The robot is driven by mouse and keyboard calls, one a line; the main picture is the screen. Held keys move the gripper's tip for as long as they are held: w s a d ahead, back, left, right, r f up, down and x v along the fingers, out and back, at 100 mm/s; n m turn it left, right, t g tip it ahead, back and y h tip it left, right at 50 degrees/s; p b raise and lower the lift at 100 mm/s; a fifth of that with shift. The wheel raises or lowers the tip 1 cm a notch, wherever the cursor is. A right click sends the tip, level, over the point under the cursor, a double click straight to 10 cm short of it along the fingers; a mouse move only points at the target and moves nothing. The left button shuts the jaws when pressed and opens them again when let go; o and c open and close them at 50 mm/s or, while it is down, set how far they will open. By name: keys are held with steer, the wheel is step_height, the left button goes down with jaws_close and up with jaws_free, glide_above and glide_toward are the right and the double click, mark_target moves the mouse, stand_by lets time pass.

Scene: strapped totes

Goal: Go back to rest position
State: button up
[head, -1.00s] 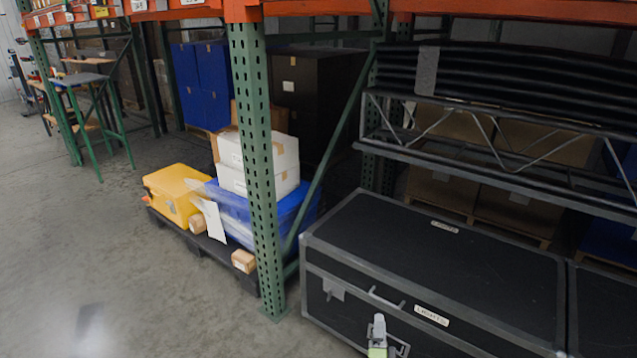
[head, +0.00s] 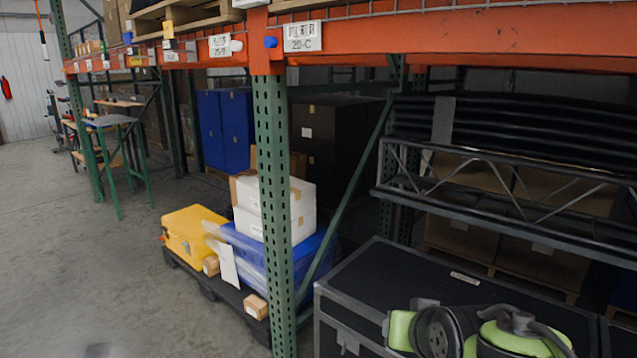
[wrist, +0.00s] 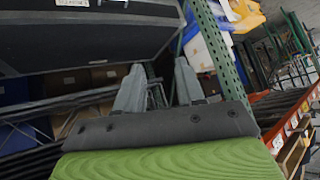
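My gripper (wrist: 160,66) shows in the wrist view with its two grey fingers apart and nothing seen between them. My green and black arm (head: 480,330) is at the bottom right of the head view, in front of a large black case (head: 410,275). The fingers cannot be made out in the head view. A yellow tote (head: 192,232) and a blue tote (head: 255,252) wrapped in clear film sit on a dark pallet (head: 205,282) left of the case. White boxes (head: 262,222) are stacked on the blue tote.
A green perforated rack post (head: 272,190) stands between the pallet and the black case. An orange beam (head: 430,42) runs overhead, and a black truss (head: 500,185) lies above the case. The grey floor (head: 90,260) at the left is clear.

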steer(key=s+d+f+n+g+h, duration=0.1)
steer(key=s+f+n+g, duration=0.2)
steer(key=s, duration=1.8)
step_height(320, 180, up, 17)
steer(key=m+p, duration=0.1)
steer(key=p, duration=1.6)
steer(key=shift+d+p, duration=0.15)
steer(key=shift+p, duration=0.2)
steer(key=shift+w, duration=0.15)
steer(key=shift+c, duration=0.4)
